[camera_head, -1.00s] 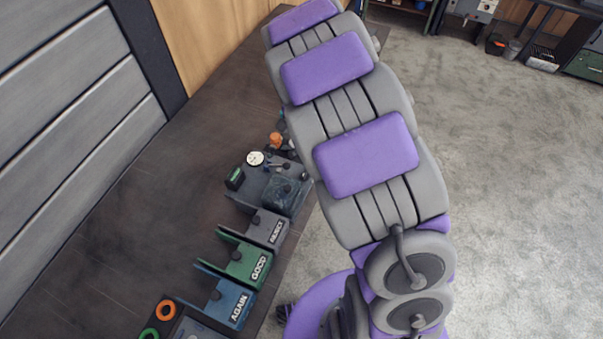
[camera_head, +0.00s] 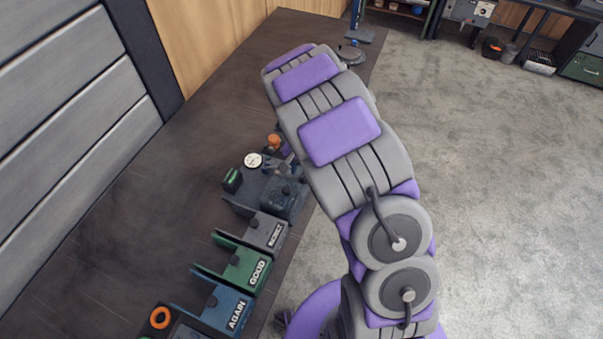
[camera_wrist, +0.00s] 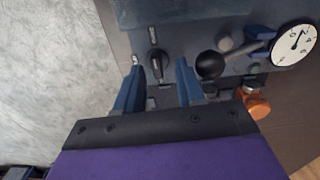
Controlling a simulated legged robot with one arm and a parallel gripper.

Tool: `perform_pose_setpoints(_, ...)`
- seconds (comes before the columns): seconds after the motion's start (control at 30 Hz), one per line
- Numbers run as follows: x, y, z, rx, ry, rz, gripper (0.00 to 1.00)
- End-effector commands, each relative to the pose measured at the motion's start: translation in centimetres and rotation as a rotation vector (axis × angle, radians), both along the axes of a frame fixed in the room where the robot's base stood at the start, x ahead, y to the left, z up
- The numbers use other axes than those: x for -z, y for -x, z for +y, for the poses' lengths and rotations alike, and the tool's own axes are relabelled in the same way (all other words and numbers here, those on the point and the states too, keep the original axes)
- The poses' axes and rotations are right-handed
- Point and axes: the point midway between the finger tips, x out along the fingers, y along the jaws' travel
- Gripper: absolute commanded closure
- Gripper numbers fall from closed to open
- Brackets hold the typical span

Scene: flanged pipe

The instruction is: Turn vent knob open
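The dark fixture (camera_head: 284,196) stands on the bench, with a round white gauge (camera_head: 253,160) and an orange knob (camera_head: 274,141). In the wrist view, a dark elongated knob (camera_wrist: 155,64) sits on the panel in front of my gripper (camera_wrist: 160,68). The two blue-grey fingers are apart, one to each side of this knob's near end. No contact can be made out. A black ball-shaped knob (camera_wrist: 210,65) is just right of the right finger. The gauge also shows at the right in the wrist view (camera_wrist: 295,45). I cannot tell by label which knob is the vent.
A blue handle (camera_wrist: 262,40) and the orange knob (camera_wrist: 254,103) lie right of the fingers. Grey, green (camera_head: 247,267) and blue (camera_head: 229,305) bins line the bench edge nearer me.

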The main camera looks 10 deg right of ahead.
Motion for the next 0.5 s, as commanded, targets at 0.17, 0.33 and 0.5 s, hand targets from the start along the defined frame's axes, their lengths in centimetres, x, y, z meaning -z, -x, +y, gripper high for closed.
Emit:
perform_pose_setpoints(0.17,1.6,0.0,-0.2,0.002,-0.001,-0.002,0.62)
perform_pose_setpoints(0.33,1.9,-0.1,0.0,0.002,0.001,-0.003,0.62)
perform_pose_setpoints(0.5,1.9,-0.1,0.0,0.002,0.001,-0.003,0.62)
